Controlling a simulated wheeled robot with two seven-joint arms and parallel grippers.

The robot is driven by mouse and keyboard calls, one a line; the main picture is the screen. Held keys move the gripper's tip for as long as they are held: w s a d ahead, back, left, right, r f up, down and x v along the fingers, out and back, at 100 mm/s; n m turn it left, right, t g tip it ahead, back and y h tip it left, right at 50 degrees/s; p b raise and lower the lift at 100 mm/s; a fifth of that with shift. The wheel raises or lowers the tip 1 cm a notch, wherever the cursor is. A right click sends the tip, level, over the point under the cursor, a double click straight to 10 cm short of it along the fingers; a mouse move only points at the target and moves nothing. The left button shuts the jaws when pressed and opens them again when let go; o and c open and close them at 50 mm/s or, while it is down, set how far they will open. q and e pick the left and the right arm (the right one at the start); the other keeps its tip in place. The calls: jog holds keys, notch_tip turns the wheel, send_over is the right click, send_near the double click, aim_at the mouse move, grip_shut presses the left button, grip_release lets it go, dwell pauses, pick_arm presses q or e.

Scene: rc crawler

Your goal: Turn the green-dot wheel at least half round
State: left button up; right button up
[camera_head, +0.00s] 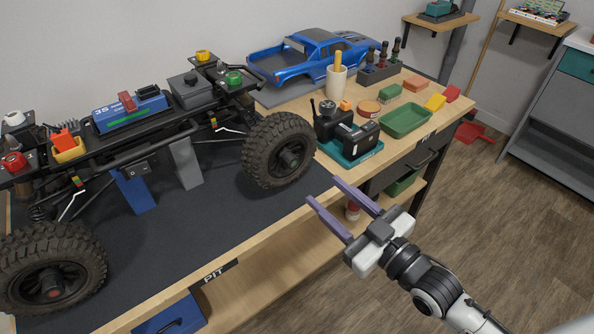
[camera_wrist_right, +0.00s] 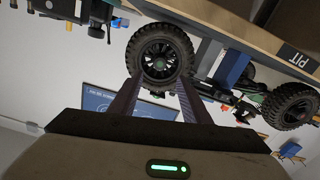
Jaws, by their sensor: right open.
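The crawler's right-hand wheel (camera_head: 280,150) has a black knobbly tyre and a dark hub with a small green mark. It stands off the mat on the raised chassis. The other near wheel (camera_head: 52,275), at the left, has a red hub dot. My right gripper (camera_head: 323,190) is open and empty, in front of and below the green-dot wheel, apart from it. In the right wrist view the wheel (camera_wrist_right: 160,57) shows upside down beyond the two spread fingers (camera_wrist_right: 158,82), roughly centred between them. My left gripper is not in view.
The crawler chassis rests on blue and grey stands (camera_head: 133,190) over a dark mat (camera_head: 235,215). A black-and-teal device (camera_head: 350,140) stands close to the wheel's right. A green tray (camera_head: 405,120) and a white cup (camera_head: 336,83) are farther back. The space before the bench edge is clear.

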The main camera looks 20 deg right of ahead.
aim_at(294, 164)
jog(key=x, duration=1)
jog(key=shift+c, duration=0.4)
grip_shut()
